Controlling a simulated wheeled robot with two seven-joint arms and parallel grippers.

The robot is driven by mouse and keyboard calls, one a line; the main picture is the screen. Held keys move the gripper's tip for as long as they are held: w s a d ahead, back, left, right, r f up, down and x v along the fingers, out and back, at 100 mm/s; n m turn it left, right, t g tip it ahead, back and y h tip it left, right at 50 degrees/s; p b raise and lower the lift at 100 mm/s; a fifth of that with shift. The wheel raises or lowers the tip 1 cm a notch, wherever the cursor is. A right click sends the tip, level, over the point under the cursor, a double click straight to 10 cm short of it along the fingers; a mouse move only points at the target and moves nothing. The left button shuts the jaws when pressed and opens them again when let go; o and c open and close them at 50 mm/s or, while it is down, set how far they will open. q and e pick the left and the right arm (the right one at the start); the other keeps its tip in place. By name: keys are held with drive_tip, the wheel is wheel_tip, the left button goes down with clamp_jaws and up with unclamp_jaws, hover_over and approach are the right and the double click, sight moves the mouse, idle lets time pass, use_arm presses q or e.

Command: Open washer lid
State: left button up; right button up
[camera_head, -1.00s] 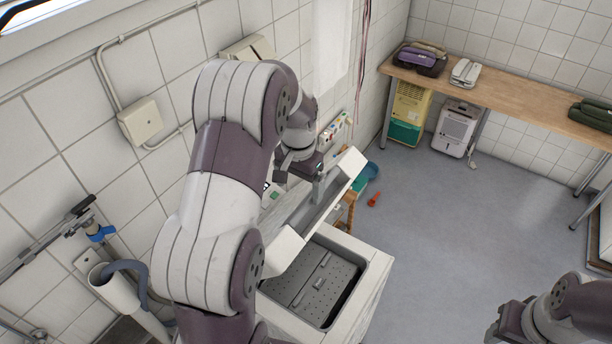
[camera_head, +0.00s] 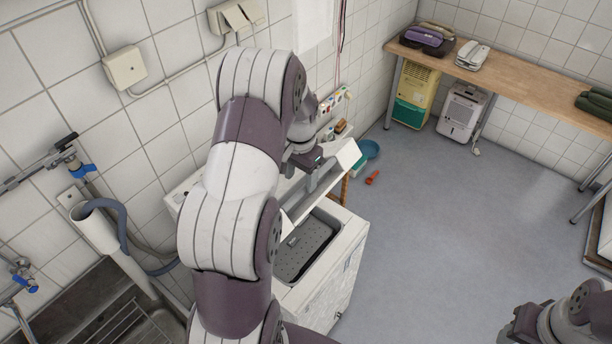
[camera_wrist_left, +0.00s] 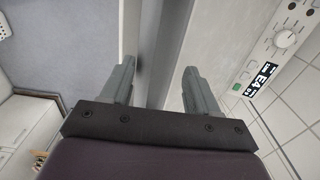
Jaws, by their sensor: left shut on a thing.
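The washer (camera_head: 338,268) stands against the tiled wall. Its white lid (camera_head: 347,154) is raised and tilted up, and the grey, perforated tub (camera_head: 305,248) shows below it. My left gripper (camera_head: 312,172) is shut on the lid near its upper edge, and my own arm covers part of the lid and washer. In the left wrist view a grey strip of the lid (camera_wrist_left: 160,45) runs between the two fingers. The washer's control panel with a knob (camera_wrist_left: 285,38) and display is at right there. My right arm enters at the lower right, and its fingers are out of view.
A sink (camera_head: 110,310) lies at the lower left, with a grey hose (camera_head: 123,225) near it. A blue basin (camera_head: 370,149) and a red item (camera_head: 372,178) lie on the floor beyond the washer. A wooden table (camera_head: 510,75) stands along the far wall.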

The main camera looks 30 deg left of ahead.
use_arm(q)
drive_tip(key=shift+s+a+f, duration=0.1)
drive_tip(key=shift+a+f, duration=0.05)
drive_tip(key=shift+a+r+p, duration=0.4)
drive_tip(key=shift+r+p, duration=0.1)
drive_tip(key=shift+r, duration=0.1)
drive_tip(key=shift+a+r+p, duration=0.35)
drive_tip(key=shift+r+p, duration=0.15)
drive_tip(key=shift+r, duration=0.1)
drive_tip(key=w+a+r+p, duration=0.1)
drive_tip(key=a+r+p, duration=0.5)
drive_tip(key=a+r, duration=0.2)
drive_tip(key=shift+r, duration=0.45)
drive_tip(key=shift+a, duration=0.15)
